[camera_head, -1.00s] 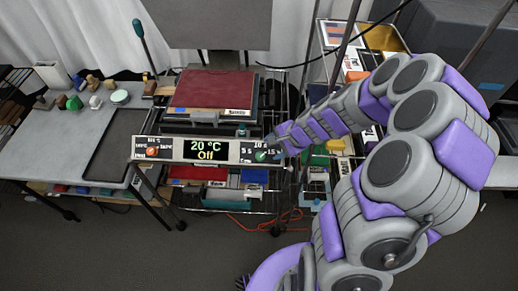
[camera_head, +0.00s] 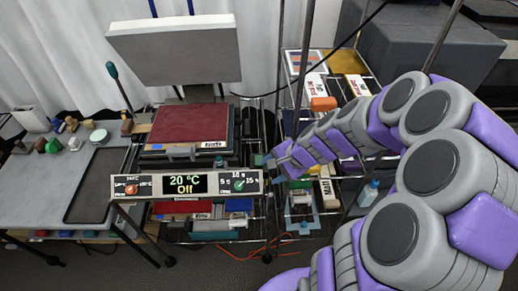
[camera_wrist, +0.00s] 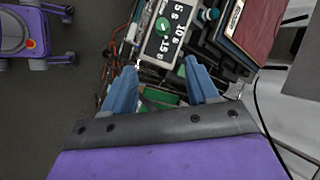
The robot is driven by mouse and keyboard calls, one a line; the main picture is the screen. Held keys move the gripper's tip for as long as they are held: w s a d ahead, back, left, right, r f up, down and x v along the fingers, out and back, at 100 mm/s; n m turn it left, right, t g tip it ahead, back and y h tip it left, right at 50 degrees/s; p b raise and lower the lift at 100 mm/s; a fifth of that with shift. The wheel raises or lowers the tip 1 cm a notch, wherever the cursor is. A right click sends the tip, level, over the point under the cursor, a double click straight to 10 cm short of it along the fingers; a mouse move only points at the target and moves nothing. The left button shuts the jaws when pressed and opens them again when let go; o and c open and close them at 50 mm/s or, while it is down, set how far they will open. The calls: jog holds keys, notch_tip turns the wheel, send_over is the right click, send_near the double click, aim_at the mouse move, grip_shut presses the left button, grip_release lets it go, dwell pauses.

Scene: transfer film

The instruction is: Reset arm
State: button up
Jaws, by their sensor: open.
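My purple and grey arm reaches in from the lower right in the head view. My gripper (camera_head: 279,158) is just right of the heat press's control panel (camera_head: 186,184), which reads 20 °C and Off. In the wrist view the two blue fingers of my gripper (camera_wrist: 162,92) are apart with nothing held between them. The panel's timer dial (camera_wrist: 162,27) shows just beyond the fingers. The press has a dark red pad (camera_head: 188,129) and a raised grey upper plate (camera_head: 175,50) above it.
A grey table (camera_head: 32,190) with a dark tray (camera_head: 95,186) and several small stamps stands at left. A wire rack (camera_head: 225,238) carries colored boxes below the panel. A shelf at right holds an orange box (camera_head: 323,104) and a small bottle (camera_head: 368,194). Open floor lies in front.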

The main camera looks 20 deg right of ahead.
jog(key=s+a+r+n+g, duration=0.1)
jog(key=s+a+r+n, duration=0.15)
jog(key=a, duration=0.25)
jog(key=s+a+r+n+g, duration=0.1)
jog(key=s+a+n, duration=0.15)
jog(key=a, duration=0.25)
jog(key=s+r+n+g+h, duration=0.2)
jog(key=s+n, duration=0.2)
jog(key=s, duration=0.6)
jog(key=s+r+n+g+h, duration=0.2)
jog(key=s+r+n, duration=0.1)
jog(key=s, duration=0.7)
jog(key=shift+s+r+n+g+h+b, duration=0.3)
jog(key=shift+n+h+b, duration=0.1)
jog(key=shift+n, duration=0.5)
jog(key=shift+d, duration=0.2)
